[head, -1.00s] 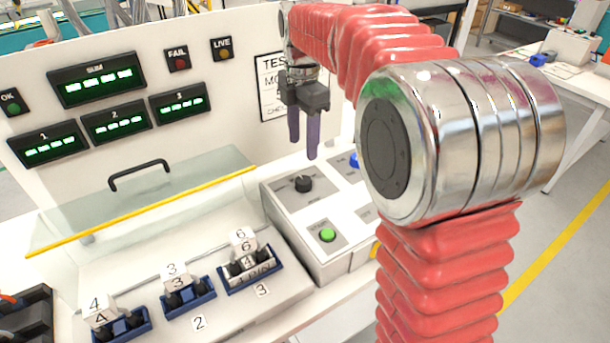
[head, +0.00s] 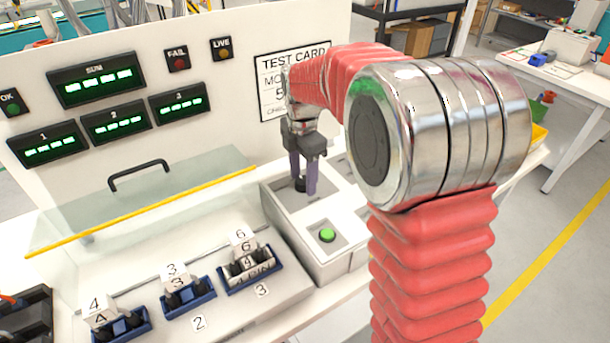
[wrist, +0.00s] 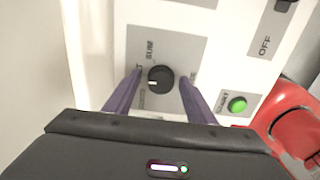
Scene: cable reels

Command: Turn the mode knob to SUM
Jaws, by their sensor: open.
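The black mode knob (wrist: 160,79) sits on a grey plate of the control box (head: 330,255). In the wrist view its short white mark lies on its left side. The SUM label (wrist: 150,50) is above the knob in that view, slightly left; the mark is not toward it. Other labels around the knob are partly covered by the fingers. My gripper (head: 304,190) is open, with its purple fingers pointing down on either side of the knob. In the head view the fingers partly hide the knob (head: 299,185). I cannot tell whether they touch it.
A lit green button (head: 327,235) is close by on the same box. A clear cover (head: 150,205) with a yellow edge stands to the left, above several blue holders with numbered blocks. The panel with displays and a test card (head: 290,85) rises behind.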

